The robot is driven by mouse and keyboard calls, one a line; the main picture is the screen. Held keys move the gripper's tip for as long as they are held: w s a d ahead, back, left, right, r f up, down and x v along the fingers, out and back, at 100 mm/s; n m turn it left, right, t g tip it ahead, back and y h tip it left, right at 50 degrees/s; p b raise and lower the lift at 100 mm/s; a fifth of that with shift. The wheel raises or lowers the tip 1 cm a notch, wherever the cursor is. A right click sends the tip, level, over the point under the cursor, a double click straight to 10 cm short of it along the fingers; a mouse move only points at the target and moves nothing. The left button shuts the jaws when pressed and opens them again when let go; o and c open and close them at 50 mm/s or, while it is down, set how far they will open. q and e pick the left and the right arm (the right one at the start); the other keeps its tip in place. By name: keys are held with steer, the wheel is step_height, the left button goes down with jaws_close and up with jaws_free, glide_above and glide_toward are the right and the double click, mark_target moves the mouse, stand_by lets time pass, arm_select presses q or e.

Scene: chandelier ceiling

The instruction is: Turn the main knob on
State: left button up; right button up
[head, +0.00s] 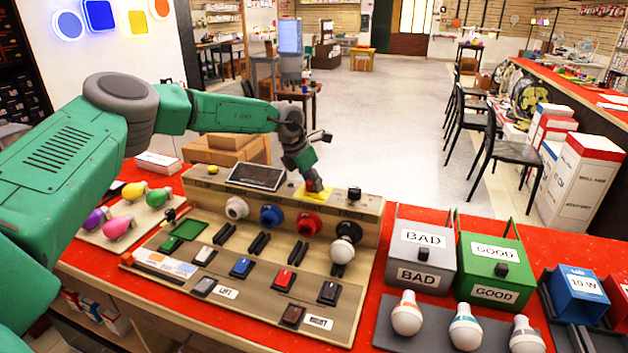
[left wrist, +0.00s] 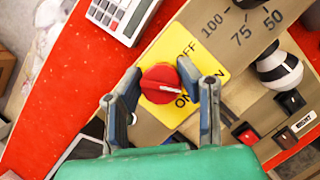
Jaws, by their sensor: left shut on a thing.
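The main knob is a round red knob (left wrist: 161,84) with a white line across its face. It sits on a yellow plate (left wrist: 203,57) marked OFF and ON, on the upper part of the wooden test panel (head: 345,210). In the left wrist view the line lies nearly level; I cannot tell exactly which label it marks. My left gripper (left wrist: 160,85) is shut on the knob, with one finger on each side of it. In the head view my left gripper (head: 314,186) reaches down to the panel's top and partly hides the knob. My right gripper is not in view.
The panel carries bulb sockets, switches and a dark screen (head: 257,177). A grey BAD box (head: 421,235) and a green GOOD box (head: 495,240) stand to its right, with bulbs in front. Coloured bulbs (head: 120,225) lie at the left. A calculator (left wrist: 125,15) lies behind the panel.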

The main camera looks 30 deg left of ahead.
arm_select(q)
steer(key=m, duration=0.1)
steer(key=m+h+b, duration=0.1)
steer(key=m, duration=0.1)
steer(key=shift+a+f+g, duration=0.1)
steer(key=shift+f+g, duration=0.1)
steer(key=shift+g, duration=0.1)
steer(key=shift+r+m+g+h+b, duration=0.15)
steer(key=shift+m+g+h+b, duration=0.15)
steer(key=shift+m+b, duration=0.9)
steer(key=shift+r+m+p, duration=0.1)
steer(key=shift+m+p, duration=0.2)
steer(key=shift+m, duration=0.2)
steer(key=shift+a, duration=0.1)
steer(key=o, duration=1.1)
steer(key=shift+o, duration=0.2)
steer(key=shift+a, duration=0.1)
